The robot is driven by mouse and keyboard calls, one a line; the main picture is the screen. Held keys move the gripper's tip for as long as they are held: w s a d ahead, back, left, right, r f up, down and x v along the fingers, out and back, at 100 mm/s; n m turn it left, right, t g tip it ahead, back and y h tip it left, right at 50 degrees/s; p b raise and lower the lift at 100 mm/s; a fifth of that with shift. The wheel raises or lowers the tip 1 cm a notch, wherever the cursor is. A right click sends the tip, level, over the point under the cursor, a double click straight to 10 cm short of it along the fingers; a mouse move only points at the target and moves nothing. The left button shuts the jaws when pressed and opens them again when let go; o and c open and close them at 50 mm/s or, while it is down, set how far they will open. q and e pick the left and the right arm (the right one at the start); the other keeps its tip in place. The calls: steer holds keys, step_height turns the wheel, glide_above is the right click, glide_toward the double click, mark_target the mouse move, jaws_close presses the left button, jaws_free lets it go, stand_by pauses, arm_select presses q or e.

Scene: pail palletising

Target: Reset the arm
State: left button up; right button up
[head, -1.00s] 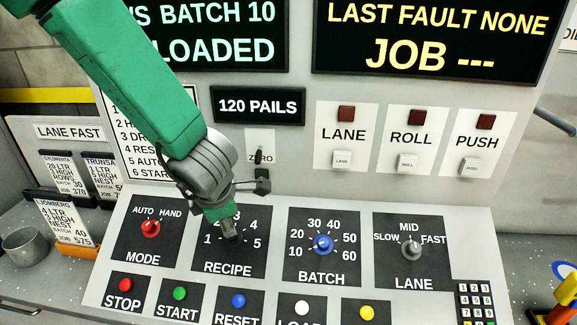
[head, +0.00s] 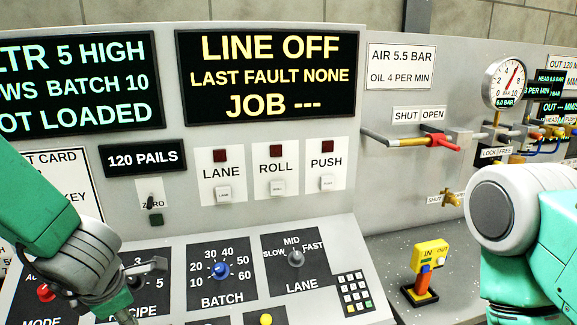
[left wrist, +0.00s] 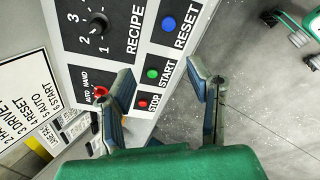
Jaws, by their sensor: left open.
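My left gripper (left wrist: 160,82) is open and empty in the left wrist view, above the sloped control panel. Its fingers show on either side of the red STOP button (left wrist: 143,103) and green START button (left wrist: 152,74). The blue RESET button (left wrist: 168,24) is beyond the fingers, apart from them. The black RECIPE knob (left wrist: 98,24) is clear of the gripper. The red MODE knob (left wrist: 99,91) is partly behind the left finger. In the head view my left arm comes down at the lower left and covers part of the RECIPE plate (head: 148,299). My right gripper is out of view.
The BATCH knob (head: 220,270), LANE knob (head: 296,258) and keypad (head: 354,293) are right of my left arm. A yellow IN/OUT switch box (head: 427,257) and a red-handled valve (head: 440,140) are further right. Grey floor lies beside the panel.

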arm_select(q)
steer(key=s+a+f+m+g+b, duration=0.1)
steer(key=s+f+m+b, duration=0.35)
steer(key=f, duration=0.55)
steer(key=s+f+m+b, duration=0.35)
steer(key=f+m, duration=0.25)
steer(key=f, duration=0.3)
steer(key=s+a+f+m+g+b, duration=0.1)
steer(key=s+f+m+b, duration=0.4)
steer(key=f, duration=0.5)
steer(key=s+d+f+m+g+h+b, duration=0.2)
steer(key=s+f+m+b, duration=0.2)
steer(key=s+f+m, duration=0.8)
steer(key=shift+s+d+f+h+b, duration=0.3)
steer(key=shift+s+d+f, duration=0.1)
steer(key=shift+s, duration=0.2)
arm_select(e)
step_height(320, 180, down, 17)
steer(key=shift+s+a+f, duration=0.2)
arm_select(q)
steer(key=shift+w+a, duration=0.1)
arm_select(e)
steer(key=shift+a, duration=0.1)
arm_select(q)
steer(key=shift+a+f, duration=0.15)
steer(key=shift+a, duration=0.1)
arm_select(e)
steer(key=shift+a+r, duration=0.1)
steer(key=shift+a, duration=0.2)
